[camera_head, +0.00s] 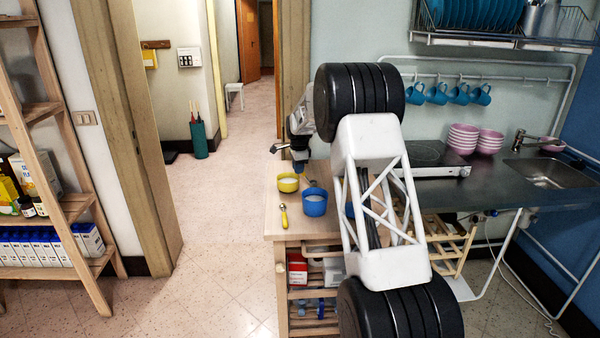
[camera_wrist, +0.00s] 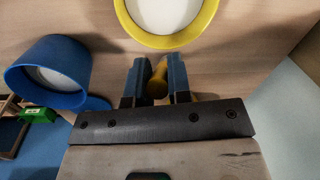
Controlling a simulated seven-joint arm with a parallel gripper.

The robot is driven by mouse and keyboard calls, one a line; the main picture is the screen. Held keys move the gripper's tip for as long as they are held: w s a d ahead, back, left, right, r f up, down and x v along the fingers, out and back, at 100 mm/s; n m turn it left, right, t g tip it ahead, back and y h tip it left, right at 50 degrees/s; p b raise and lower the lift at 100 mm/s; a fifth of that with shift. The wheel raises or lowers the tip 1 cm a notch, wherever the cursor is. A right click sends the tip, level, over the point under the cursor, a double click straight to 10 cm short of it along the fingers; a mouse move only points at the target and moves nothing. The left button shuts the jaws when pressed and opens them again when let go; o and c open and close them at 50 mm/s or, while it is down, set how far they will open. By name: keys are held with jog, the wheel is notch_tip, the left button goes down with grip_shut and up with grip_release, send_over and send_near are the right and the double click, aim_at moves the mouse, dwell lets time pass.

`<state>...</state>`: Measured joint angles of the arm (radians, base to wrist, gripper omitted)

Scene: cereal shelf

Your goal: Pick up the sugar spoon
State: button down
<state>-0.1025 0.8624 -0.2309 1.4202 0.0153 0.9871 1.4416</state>
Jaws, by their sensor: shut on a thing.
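My gripper (camera_wrist: 158,78) is shut on a yellow, handle-like piece (camera_wrist: 157,82) between its two dark fingers. It looks like a spoon's handle; the rest is hidden. In the head view my gripper (camera_head: 299,166) is low over the far left part of the wooden table, just behind the yellow bowl (camera_head: 288,185). A spoon's metal part (camera_head: 312,183) shows close by it. Another spoon with a yellow handle (camera_head: 284,218) lies at the table's front left, apart from my gripper. The yellow bowl with white contents is just ahead of the fingers in the wrist view (camera_wrist: 207,30).
A blue cup (camera_head: 315,203) with white contents stands right of the yellow bowl; it also shows in the wrist view (camera_wrist: 30,85). My arm hides the table's right part. A dark counter (camera_head: 500,190) with pink bowls (camera_head: 464,136) lies further right.

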notch_tip(320, 180, up, 9)
dwell(0.5)
jog(key=shift+a, duration=0.1)
dwell(1.4)
jog(key=s+a+r, duration=0.1)
jog(key=a+r, duration=0.1)
jog(key=a, duration=0.8)
jog(key=shift+s+a+r, duration=0.25)
jog(key=shift+a+r, duration=0.05)
jog(key=shift+r, duration=0.1)
jog(key=shift+f, duration=0.15)
jog(key=shift+w+d+f+g+y, duration=0.15)
jog(key=shift+d+f+y, duration=0.25)
jog(key=shift+f, duration=0.85)
jog(key=shift+w+d+f+g+y, duration=0.1)
jog(key=shift+d+f+g+y, duration=0.2)
jog(key=shift+f, duration=0.9)
jog(key=shift+w+d+f+g+y, duration=0.15)
jog(key=shift+d+f+y, duration=0.3)
jog(key=shift+f, duration=0.8)
jog(key=shift+w+d+f+y, duration=0.15)
jog(key=shift+d+f+y, duration=0.1)
jog(key=shift+f, duration=0.25)
jog(key=shift+w+d+f+y, duration=0.1)
jog(key=shift+d+f+y, duration=0.1)
jog(key=shift+f, duration=0.3)
jog(key=shift+a, duration=0.15)
